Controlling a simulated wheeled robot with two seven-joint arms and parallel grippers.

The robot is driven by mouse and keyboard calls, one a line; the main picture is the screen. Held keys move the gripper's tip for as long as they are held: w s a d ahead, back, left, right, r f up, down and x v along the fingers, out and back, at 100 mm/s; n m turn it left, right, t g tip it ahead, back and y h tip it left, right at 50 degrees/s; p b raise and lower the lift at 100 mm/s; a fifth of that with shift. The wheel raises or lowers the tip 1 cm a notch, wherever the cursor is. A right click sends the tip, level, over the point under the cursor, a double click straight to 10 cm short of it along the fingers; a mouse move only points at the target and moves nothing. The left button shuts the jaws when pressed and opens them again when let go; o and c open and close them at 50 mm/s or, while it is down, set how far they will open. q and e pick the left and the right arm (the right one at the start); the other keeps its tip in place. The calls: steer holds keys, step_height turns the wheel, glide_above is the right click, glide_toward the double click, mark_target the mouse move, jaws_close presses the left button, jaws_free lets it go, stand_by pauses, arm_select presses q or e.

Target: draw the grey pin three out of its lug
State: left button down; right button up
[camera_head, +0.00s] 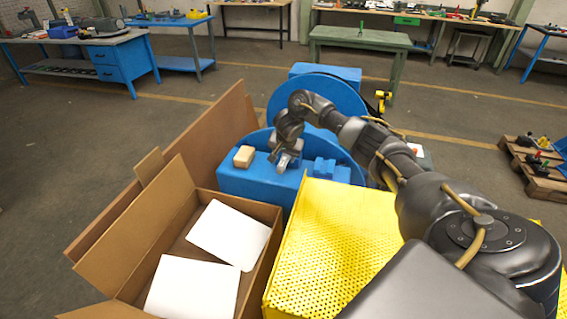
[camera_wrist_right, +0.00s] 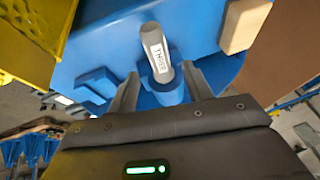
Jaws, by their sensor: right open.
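The grey pin three (camera_wrist_right: 157,50), with a white label reading THREE, stands in a round blue lug (camera_wrist_right: 165,92) on the blue machine body. My right gripper (camera_wrist_right: 162,86) is open, with one finger on each side of the pin's lower part and the lug. I cannot tell if the fingers touch either. In the head view my right gripper (camera_head: 281,158) reaches down over the blue machine body (camera_head: 240,180), and the pin is hard to make out there. My left gripper is not in view.
A wooden block (camera_head: 244,156) sits on the blue body beside the gripper. A stepped blue block (camera_head: 324,168) is on the other side. A yellow perforated guard (camera_head: 330,235) stands in front. An open cardboard box (camera_head: 125,220) with white sheets is at left. Large blue discs (camera_head: 330,90) rise behind.

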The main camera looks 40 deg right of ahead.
mark_target(284, 161)
steer(key=shift+x, duration=2.75)
steer(key=shift+d, duration=0.1)
jaws_close()
